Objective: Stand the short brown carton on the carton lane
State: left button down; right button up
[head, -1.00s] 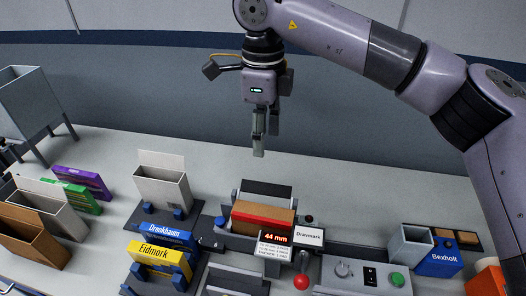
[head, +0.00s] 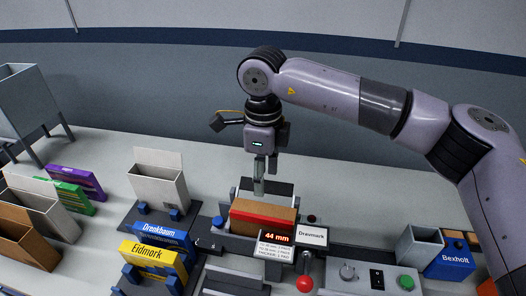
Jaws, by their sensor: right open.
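A short brown open-topped carton (head: 22,243) stands upright at the lower left, cut by the picture's left edge. A taller grey-white open carton (head: 42,212) stands just behind it. I cannot tell which surface is the carton lane. My left gripper is not seen.
The gauge display (head: 276,237) reads 44 mm. Yellow Eidmark (head: 152,255) and blue Dronkbaum (head: 165,236) boxes stand left of it. A red-knobbed lever (head: 304,284), a control panel and a blue Bexholt box (head: 450,260) are right.

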aim_at(263, 210)
notch_tip(263, 210, down, 9)
jog(key=p, duration=0.2)
jog(key=shift+p, duration=0.3)
jog(key=shift+f, duration=0.9)
jog(key=c, duration=0.8)
jog(key=shift+r, duration=0.25)
